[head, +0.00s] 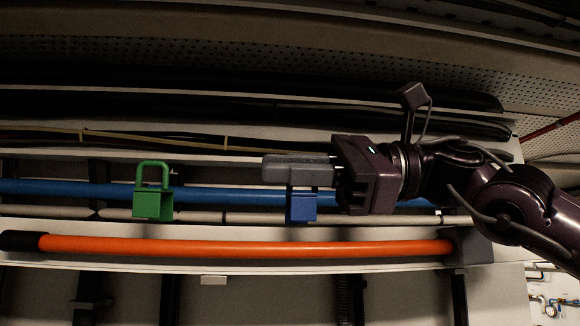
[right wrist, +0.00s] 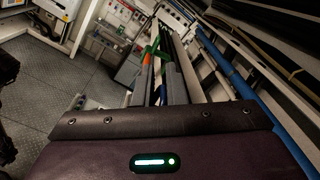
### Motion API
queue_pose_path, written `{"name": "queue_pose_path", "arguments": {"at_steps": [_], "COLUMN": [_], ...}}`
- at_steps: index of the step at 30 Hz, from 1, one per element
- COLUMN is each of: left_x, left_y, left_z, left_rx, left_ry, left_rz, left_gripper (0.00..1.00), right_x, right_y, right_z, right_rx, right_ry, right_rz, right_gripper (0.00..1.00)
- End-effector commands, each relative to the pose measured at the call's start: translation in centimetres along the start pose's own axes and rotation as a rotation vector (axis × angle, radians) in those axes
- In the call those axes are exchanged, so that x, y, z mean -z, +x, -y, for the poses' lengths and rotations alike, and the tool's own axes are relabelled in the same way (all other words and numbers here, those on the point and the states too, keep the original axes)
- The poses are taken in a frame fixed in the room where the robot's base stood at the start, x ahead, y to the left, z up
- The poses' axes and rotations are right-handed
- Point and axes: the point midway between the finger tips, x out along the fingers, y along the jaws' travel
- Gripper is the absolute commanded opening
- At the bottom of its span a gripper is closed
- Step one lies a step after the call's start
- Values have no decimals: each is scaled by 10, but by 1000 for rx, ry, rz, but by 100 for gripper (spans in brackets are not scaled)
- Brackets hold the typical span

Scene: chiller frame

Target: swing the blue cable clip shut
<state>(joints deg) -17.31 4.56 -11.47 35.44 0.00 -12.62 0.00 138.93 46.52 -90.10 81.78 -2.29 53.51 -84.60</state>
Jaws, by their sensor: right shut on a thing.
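The blue cable clip (head: 301,207) is at the blue hose, right of the middle in the head view. Its boxy lower body shows below my right gripper's fingers, and its upper part is hidden behind them. My right gripper (head: 297,169) comes in from the right with its grey fingers lying across the top of the clip, shut on it. How far the clip is swung cannot be told. My left gripper is in neither view.
A green clip (head: 153,204) with a loop on top sits to the left. The blue hose (head: 60,190) runs behind both clips, with a pale pipe (head: 258,217) below it. An orange bar (head: 240,246) runs below these. Dark cables (head: 240,105) lie above.

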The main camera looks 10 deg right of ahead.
Motion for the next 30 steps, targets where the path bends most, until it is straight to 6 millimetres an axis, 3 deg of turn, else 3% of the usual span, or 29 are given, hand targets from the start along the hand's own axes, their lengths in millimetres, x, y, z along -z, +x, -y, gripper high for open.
{"name": "queue_pose_path", "arguments": {"at_steps": [14, 30], "left_x": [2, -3], "left_y": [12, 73], "left_z": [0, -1], "left_rx": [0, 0], "left_ry": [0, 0], "left_rz": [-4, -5], "left_gripper": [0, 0], "right_x": [1, 8], "right_y": [-1, -2], "right_z": [-3, -30], "right_rx": [10, 18], "right_ry": [-52, -398], "right_rz": [3, 10], "right_gripper": [0, 0]}}
